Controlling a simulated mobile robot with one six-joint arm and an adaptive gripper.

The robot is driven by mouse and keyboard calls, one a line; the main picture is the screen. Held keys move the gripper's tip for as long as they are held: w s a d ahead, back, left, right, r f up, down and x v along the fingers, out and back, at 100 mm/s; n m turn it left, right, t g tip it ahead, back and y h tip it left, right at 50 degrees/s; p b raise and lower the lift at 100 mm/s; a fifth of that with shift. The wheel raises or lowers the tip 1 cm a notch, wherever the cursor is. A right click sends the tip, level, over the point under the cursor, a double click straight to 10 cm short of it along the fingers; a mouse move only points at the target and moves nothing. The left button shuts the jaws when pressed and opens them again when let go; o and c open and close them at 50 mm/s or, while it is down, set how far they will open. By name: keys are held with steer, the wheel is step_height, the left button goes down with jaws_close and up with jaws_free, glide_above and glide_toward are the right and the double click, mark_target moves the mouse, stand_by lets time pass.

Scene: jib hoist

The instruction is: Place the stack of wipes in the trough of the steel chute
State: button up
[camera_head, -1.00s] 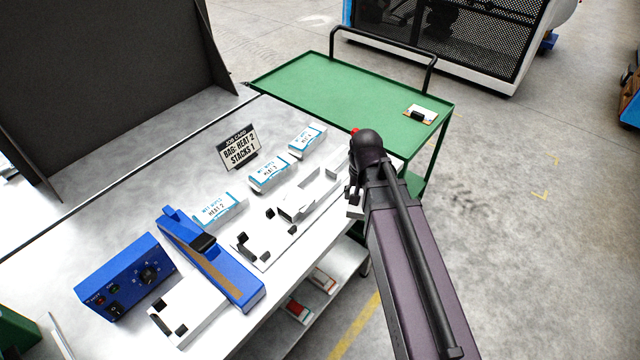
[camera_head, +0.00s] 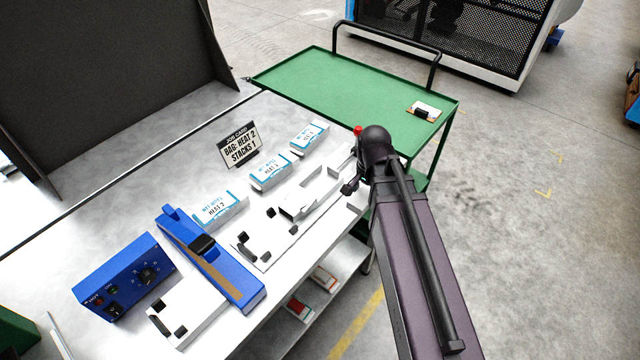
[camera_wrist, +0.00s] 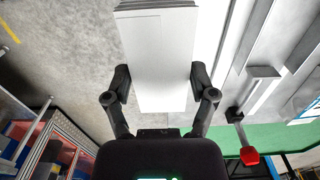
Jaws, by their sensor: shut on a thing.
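My gripper (camera_wrist: 160,82) is shut on the white stack of wipes (camera_wrist: 160,50), with one finger against each side of it in the wrist view. In the head view my gripper (camera_head: 351,187) is mostly hidden by my arm, beside the right end of the table, and I cannot make out the stack there. The pale steel chute (camera_head: 312,190) lies on the table to the left of my gripper. Its trough looks empty where it shows. Long pale metal edges, probably the chute's (camera_wrist: 262,75), show to the right of the stack in the wrist view.
Several white-and-blue wipe packs (camera_head: 268,172) stand along the table behind the chute, near a job card (camera_head: 239,147). A blue sealer (camera_head: 210,260) and control box (camera_head: 122,277) are at the left. A green cart (camera_head: 340,95) stands behind. A red knob (camera_head: 358,130) is near my arm.

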steer(key=b, duration=0.1)
glide_above(320, 187)
steer(key=shift+s+d+f, duration=0.4)
steer(key=shift+d+f, duration=0.05)
steer(key=shift+f, duration=0.2)
steer(key=shift+w+a, duration=0.3)
steer(key=shift+a, duration=0.1)
steer(key=shift+w+a+f+b, duration=0.1)
steer(key=shift+a+f+b, duration=0.05)
steer(key=shift+f+b, duration=1.7)
steer(key=shift+b, duration=0.1)
steer(key=shift+f, duration=0.1)
steer(key=o, duration=1.2)
